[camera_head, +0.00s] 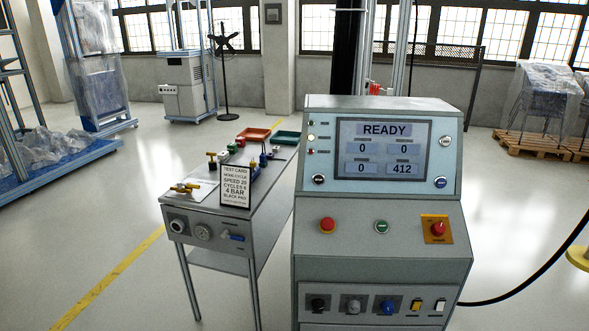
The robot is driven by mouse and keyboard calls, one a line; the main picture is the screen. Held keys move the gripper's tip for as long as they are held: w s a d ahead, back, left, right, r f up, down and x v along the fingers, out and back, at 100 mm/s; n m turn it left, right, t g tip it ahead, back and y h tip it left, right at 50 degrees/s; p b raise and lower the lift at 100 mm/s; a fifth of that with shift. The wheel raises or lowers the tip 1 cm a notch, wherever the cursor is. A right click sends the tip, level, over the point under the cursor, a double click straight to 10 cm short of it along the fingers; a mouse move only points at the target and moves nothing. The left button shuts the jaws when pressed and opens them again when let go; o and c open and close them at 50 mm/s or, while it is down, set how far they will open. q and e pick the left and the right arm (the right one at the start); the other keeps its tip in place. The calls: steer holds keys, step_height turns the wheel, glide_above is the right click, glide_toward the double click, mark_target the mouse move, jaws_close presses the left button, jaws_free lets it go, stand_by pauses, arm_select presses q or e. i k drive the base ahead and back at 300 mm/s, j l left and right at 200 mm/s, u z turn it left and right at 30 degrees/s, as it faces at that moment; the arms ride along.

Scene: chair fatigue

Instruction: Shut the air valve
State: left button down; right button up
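A small valve with a blue lever handle (231,236) sits on the front panel of the grey side table (222,262), towards its right end. The lever looks roughly level, pointing right. A round pressure gauge (202,232) is just left of it, and a round dark-centred fitting (177,226) is further left. The gauge reading is too small to read. Neither of my grippers shows in the head view.
A control console (380,240) stands close right of the table, its screen (383,147) reading READY. A test card (236,186), brass-coloured fittings (186,188) and trays (254,135) are on the table. Floor left of the table is clear. A black cable (540,275) lies at right.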

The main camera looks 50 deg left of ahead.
mark_target(190, 186)
steer(key=u, duration=1.55)
steer(key=i+j+u, duration=0.6)
